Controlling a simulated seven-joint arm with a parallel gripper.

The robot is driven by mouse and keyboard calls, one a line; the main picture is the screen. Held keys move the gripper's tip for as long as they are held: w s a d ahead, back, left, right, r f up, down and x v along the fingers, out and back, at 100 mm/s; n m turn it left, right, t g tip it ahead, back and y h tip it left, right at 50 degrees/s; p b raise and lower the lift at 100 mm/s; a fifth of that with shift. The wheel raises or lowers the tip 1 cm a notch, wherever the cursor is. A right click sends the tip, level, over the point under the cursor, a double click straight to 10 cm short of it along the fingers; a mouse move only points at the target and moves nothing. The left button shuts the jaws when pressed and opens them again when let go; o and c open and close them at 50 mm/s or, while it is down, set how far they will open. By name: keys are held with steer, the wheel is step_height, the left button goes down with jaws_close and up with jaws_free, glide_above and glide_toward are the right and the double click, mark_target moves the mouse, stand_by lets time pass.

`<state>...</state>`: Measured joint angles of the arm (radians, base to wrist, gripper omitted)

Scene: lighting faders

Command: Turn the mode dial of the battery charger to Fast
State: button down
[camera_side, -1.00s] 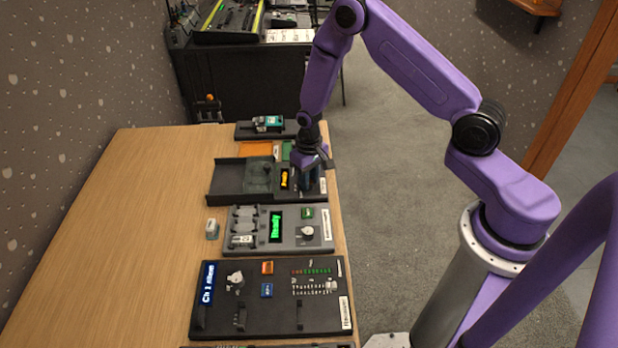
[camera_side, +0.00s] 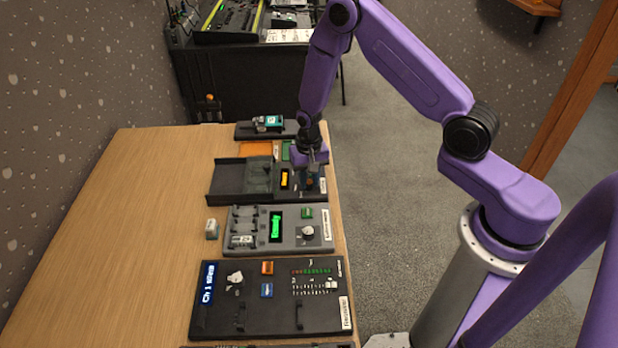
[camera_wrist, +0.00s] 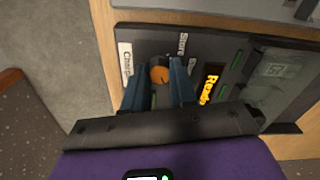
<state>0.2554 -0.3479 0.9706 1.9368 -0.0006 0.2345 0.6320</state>
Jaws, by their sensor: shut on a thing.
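The battery charger is a dark panel, showing in the side view (camera_side: 237,180) and the wrist view (camera_wrist: 143,42), with a label (camera_wrist: 126,62) beginning "Charg". Its mode dial (camera_wrist: 159,74) has an orange top; the word "Store" is printed near it, and other markings are partly hidden by my fingers. Its yellow display (camera_wrist: 208,88) reads "Ready". My gripper (camera_wrist: 159,82) points down over the dial, one blue finger on each side, shut on it. In the side view my gripper (camera_side: 312,172) is at the panel's right end. Which way the dial points is unclear.
A small dark stand (camera_side: 245,131) is behind the charger. The table's left side (camera_side: 120,220) is mostly clear.

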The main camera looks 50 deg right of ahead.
mark_target(309, 181)
steer(key=c, duration=0.9)
jaws_free()
steer(key=shift+r, duration=0.1)
step_height(309, 181, up, 17)
steer(key=shift+r, duration=0.15)
